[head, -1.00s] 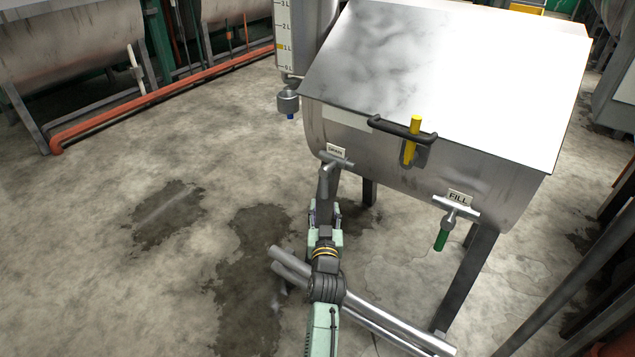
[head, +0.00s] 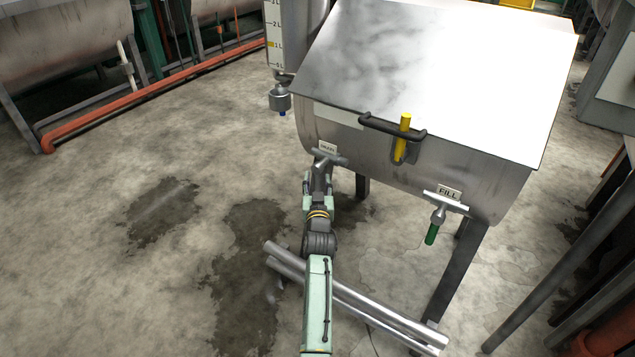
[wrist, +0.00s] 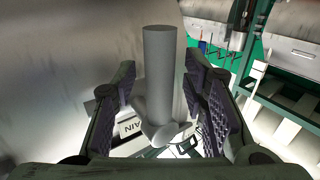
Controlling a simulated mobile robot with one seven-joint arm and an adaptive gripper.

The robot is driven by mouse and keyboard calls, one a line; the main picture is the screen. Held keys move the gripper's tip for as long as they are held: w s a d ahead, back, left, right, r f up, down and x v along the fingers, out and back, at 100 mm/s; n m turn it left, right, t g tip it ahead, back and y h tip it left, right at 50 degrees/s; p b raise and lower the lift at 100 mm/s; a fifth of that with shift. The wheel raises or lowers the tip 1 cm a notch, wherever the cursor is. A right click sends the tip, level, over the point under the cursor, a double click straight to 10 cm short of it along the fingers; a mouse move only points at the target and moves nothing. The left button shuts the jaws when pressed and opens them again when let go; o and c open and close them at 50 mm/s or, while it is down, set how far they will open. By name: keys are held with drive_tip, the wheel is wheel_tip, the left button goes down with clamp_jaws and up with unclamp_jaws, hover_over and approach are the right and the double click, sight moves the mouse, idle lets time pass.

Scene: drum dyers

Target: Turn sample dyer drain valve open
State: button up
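The sample dyer (head: 410,165) is a steel drum with a sloped lid (head: 430,60). Its drain valve (head: 328,158) sits at the lower left of the front, below a DRAIN label (head: 327,147). My gripper (head: 321,185) is at the drain valve and partly covers it in the head view. In the wrist view the valve's grey handle (wrist: 164,70) stands between the two fingers of my gripper (wrist: 165,105). The fingers are open, with a narrow gap visible on the left; contact on the right is hard to tell. Part of the label (wrist: 132,125) shows behind.
A fill valve (head: 437,215) with a green handle sits to the right on the dyer. A yellow handle (head: 402,135) and black bar (head: 385,128) are above. Metal pipes (head: 350,300) run low beside my arm. The wet floor (head: 160,220) on the left is clear.

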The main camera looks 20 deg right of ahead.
drive_tip(key=shift+c, duration=0.5)
clamp_jaws()
